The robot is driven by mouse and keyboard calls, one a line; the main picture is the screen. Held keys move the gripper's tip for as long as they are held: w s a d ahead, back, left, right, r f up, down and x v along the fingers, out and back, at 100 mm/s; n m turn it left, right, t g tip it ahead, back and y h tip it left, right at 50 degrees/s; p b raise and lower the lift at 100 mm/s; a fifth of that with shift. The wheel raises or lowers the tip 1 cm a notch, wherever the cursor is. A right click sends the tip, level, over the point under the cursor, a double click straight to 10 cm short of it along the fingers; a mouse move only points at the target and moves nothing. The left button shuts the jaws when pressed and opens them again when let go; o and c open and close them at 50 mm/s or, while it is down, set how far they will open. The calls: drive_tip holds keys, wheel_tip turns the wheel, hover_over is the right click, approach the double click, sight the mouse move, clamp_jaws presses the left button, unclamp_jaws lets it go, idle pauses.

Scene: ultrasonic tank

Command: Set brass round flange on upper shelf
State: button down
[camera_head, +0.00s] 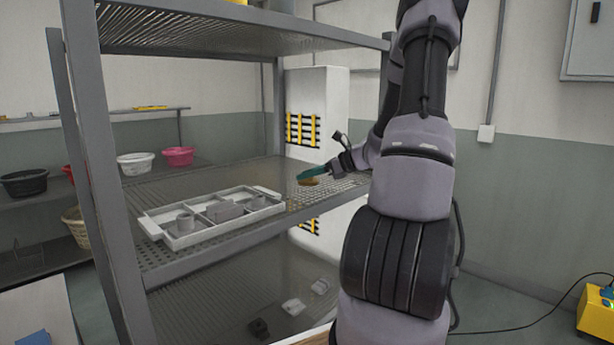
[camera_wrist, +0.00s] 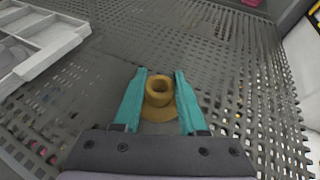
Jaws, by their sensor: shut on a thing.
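The brass round flange (camera_wrist: 158,92) is between the two teal fingers of my gripper (camera_wrist: 159,100) in the wrist view, with its hollow collar facing up. My gripper (camera_head: 311,175) is shut on it.
A light grey divided tray (camera_head: 151,228) with grey parts stands on the same shelf to the left. Another perforated shelf (camera_head: 230,38) is above. Grey uprights (camera_head: 100,180) frame the rack. Several loose parts lie on the level below. The shelf around the flange is clear.

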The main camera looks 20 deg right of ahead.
drive_tip(key=shift+f, duration=0.2)
drive_tip(key=shift+c, duration=2.3)
unclamp_jaws()
drive_tip(key=v, duration=1.1)
drive_tip(key=shift+s+d+r, duration=0.15)
drive_tip(key=shift+s+r, duration=0.05)
drive_tip(key=shift+r, duration=0.1)
drive_tip(key=s+a+r+n+g, duration=0.2)
drive_tip(key=a+n, duration=0.1)
drive_tip(key=a, duration=0.2)
drive_tip(key=s+a+r+n+g, duration=0.1)
drive_tip(key=a+n+g, duration=0.1)
drive_tip(key=a+n, duration=0.3)
drive_tip(key=s+a+r+n+h, duration=0.3)
drive_tip(key=s+a+r+n, duration=0.2)
drive_tip(key=s+a+n, duration=0.1)
drive_tip(key=s+a+r+n+t+h, duration=0.1)
drive_tip(key=s+a+r+n+h, duration=0.3)
drive_tip(key=s+n, duration=0.5)
drive_tip(key=s+a+r, duration=0.1)
drive_tip(key=a, duration=0.1)
drive_tip(key=shift+a, duration=0.25)
drive_tip(key=shift+s, duration=0.15)
